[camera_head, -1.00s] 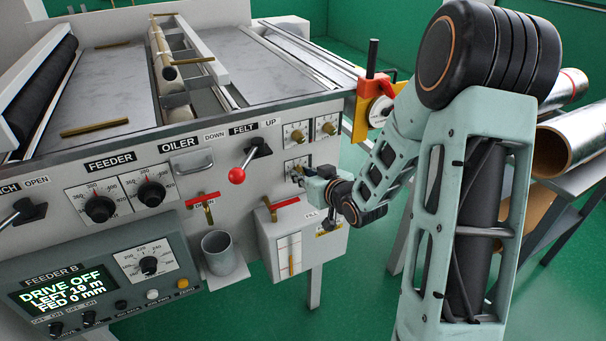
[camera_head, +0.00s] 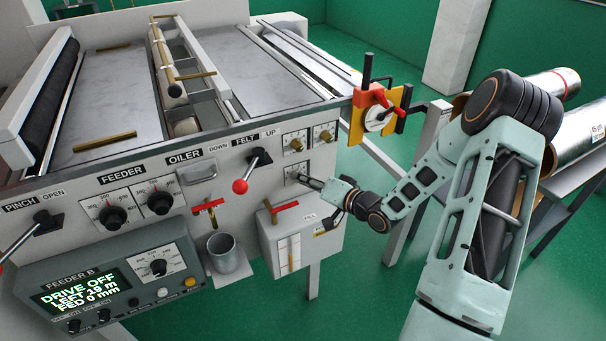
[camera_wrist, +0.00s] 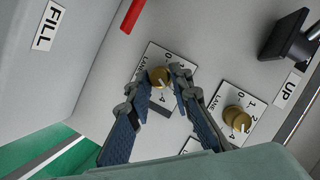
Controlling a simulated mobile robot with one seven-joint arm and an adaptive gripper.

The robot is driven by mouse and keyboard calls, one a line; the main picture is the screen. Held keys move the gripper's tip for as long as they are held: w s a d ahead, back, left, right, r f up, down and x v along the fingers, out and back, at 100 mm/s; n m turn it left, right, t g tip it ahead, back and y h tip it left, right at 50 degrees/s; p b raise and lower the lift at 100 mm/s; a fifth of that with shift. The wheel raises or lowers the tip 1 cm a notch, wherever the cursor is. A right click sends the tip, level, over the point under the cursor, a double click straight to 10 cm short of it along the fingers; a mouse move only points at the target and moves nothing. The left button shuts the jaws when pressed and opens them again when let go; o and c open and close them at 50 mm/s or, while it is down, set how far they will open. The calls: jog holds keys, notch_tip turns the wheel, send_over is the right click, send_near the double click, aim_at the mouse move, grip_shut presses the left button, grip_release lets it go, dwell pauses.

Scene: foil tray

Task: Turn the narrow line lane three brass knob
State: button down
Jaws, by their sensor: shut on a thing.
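The brass knob (camera_wrist: 159,77) sits on a small white dial plate marked with numbers and LANE; the lane number is hidden. My gripper (camera_wrist: 160,84) has its two fingers on either side of this knob and is shut on it. In the head view my gripper (camera_head: 305,180) reaches the lower dial plate (camera_head: 291,171) on the machine's front panel, and its fingers hide the knob there. A second brass knob (camera_wrist: 237,117) on a similar plate stands apart from the fingers in the wrist view. Two brass knobs (camera_head: 297,144) (camera_head: 325,136) show above my gripper in the head view.
A lever with a red ball (camera_head: 240,186) stands left of the dials. A box with a red handle (camera_head: 286,207) juts out just below my gripper. A yellow bracket with a red handle (camera_head: 373,97) is at the machine's right corner.

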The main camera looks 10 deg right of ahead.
jog(key=m+y, duration=0.1)
jog(key=m, duration=0.1)
jog(key=shift+d+f+m+y, duration=0.1)
jog(key=shift+m+y, duration=0.2)
jog(key=shift+m, duration=0.1)
jog(key=shift+f+m+t+y, duration=0.1)
jog(key=shift+m+t+y, duration=0.25)
jog(key=shift+m, duration=0.65)
jog(key=c, duration=1.7)
grip_release()
jog(key=shift+c, duration=0.2)
jog(key=f+v, duration=0.1)
jog(key=v, duration=1.1)
jog(key=shift+r, duration=0.4)
